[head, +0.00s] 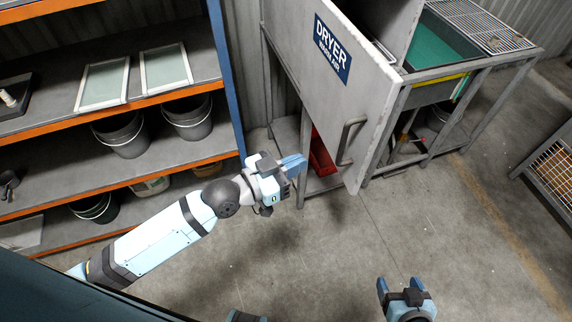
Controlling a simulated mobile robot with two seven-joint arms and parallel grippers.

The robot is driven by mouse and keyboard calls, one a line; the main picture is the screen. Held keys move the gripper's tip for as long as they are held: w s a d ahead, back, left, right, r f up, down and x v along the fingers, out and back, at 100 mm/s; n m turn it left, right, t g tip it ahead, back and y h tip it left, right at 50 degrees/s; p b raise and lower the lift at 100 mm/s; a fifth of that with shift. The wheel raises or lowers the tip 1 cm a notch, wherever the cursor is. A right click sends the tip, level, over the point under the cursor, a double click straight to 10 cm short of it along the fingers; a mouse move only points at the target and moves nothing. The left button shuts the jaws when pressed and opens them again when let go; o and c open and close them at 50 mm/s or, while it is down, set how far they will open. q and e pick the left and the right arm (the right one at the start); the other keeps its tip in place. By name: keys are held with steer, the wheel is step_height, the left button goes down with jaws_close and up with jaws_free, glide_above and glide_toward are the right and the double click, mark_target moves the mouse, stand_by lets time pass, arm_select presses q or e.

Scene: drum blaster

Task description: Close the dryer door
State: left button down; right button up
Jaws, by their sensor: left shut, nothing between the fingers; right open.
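The dryer door (337,92) is a grey panel with a blue "DRYER" sign (332,49) and a dark bar handle (347,141) near its lower right edge. It stands swung out from the dryer cabinet (379,17), whose top shows behind it. My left gripper (300,164) is shut and empty, to the left of the handle and near the door's lower edge in the picture. I cannot tell whether it touches the door. My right gripper (399,285) is open and empty above the floor at the bottom, well apart from the door.
A shelf rack (232,75) with frames and buckets stands at the left. A red object (321,155) sits under the dryer. A sink bench with a green basin (440,45) adjoins at the right. A low metal rack (541,176) is at the right edge. The middle floor is clear.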

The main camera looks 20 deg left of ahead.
mark_target(341, 144)
arm_select(q)
steer(key=p+x, duration=0.1)
steer(key=x, duration=0.7)
steer(key=shift+w+d+p, duration=0.25)
steer(key=shift+w+p, duration=0.1)
steer(key=shift+d, duration=0.1)
